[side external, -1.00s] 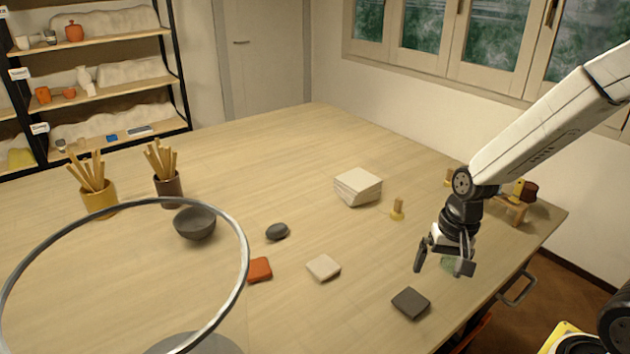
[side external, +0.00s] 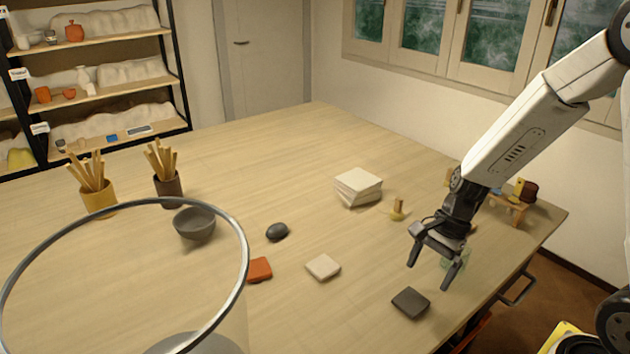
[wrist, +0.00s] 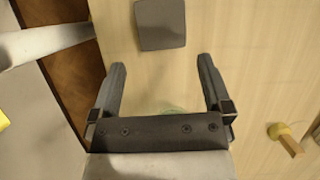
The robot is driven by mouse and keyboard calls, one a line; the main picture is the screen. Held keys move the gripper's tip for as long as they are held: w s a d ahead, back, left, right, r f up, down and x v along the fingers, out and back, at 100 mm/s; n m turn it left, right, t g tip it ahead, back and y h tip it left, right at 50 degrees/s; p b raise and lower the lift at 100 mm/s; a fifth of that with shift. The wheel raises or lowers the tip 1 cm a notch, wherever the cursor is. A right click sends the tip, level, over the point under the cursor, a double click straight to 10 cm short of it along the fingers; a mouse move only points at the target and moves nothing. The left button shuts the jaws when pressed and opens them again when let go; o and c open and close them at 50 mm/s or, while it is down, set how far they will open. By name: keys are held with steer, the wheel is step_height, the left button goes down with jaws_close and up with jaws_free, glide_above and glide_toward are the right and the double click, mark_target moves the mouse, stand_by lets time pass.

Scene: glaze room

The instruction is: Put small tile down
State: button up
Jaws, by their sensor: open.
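My gripper (side external: 431,273) is open and empty above the table's right side, up and right of the dark grey tile. In the wrist view the dark grey tile (wrist: 161,24) lies beyond my open fingertips (wrist: 162,65). A pale green piece (side external: 456,258) shows partly behind my gripper; its shape is mostly hidden. Which tile the task means I cannot tell.
A stack of cream tiles (side external: 358,187) and a small wooden-handled tool (side external: 398,210) stand behind. A dark bowl (side external: 194,223), a dark stone (side external: 277,231) and a large clear cylinder's rim (side external: 247,262) are to the left.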

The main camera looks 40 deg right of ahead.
mark_target(414, 298)
steer(key=shift+a+f, duration=0.1)
steer(key=shift+f, duration=0.2)
steer(key=shift+x, duration=2.65)
steer(key=shift+w, duration=0.1)
steer(key=c, duration=1.2)
steer(key=shift+r, duration=0.2)
steer(key=shift+r, duration=4.85)
